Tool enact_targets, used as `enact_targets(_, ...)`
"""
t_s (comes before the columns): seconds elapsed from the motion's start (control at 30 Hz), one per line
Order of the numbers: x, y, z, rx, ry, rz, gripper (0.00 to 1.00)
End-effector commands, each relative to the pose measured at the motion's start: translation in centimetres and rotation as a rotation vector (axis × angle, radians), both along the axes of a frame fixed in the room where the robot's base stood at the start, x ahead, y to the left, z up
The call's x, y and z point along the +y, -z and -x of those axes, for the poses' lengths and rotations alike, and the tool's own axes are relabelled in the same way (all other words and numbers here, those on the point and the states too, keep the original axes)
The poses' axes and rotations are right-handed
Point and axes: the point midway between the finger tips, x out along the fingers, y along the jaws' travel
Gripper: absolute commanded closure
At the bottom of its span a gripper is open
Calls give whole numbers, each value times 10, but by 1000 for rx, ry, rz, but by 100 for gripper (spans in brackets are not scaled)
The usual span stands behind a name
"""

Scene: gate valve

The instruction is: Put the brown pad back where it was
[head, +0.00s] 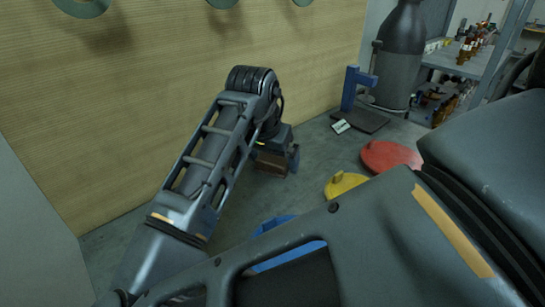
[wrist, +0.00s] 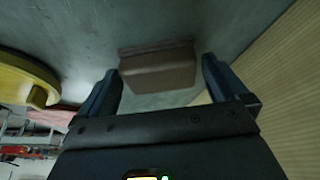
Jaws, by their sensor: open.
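The brown pad (wrist: 158,70) is a block with a wider, thin edge along its far side. In the wrist view it lies against the grey surface, ahead of and between my fingers. My gripper (wrist: 160,78) is open, one finger to each side of the pad, with visible gaps. In the head view the pad (head: 270,164) shows partly below my gripper (head: 283,158), close to the wooden wall. Whether the fingers reach down around the pad is hard to tell.
Yellow (head: 345,186), red (head: 391,157) and blue (head: 275,224) round pieces lie on the grey surface, the blue one partly hidden by my arm. A blue stand (head: 352,88) and a dark cylinder (head: 397,60) stand at the back. The wooden wall (head: 180,90) is close behind my arm.

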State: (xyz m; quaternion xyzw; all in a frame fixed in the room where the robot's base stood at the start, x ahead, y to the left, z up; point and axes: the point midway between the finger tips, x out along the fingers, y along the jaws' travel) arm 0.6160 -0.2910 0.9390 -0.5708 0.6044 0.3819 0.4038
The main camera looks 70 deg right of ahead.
Motion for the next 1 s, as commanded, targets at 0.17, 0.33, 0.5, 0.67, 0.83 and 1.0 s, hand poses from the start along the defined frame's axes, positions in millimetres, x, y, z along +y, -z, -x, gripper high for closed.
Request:
enact_targets(0.17,4,-15,-1,-1,0,2,0)
enact_targets(0.33,17,-47,-2,-3,0,2,0)
enact_targets(0.5,31,-79,-3,-3,0,0,0)
enact_targets(0.67,40,-101,-3,-1,1,0,0)
enact_targets(0.83,45,-112,-3,0,0,0,0)
enact_targets(1.0,46,-114,-2,0,0,0,0)
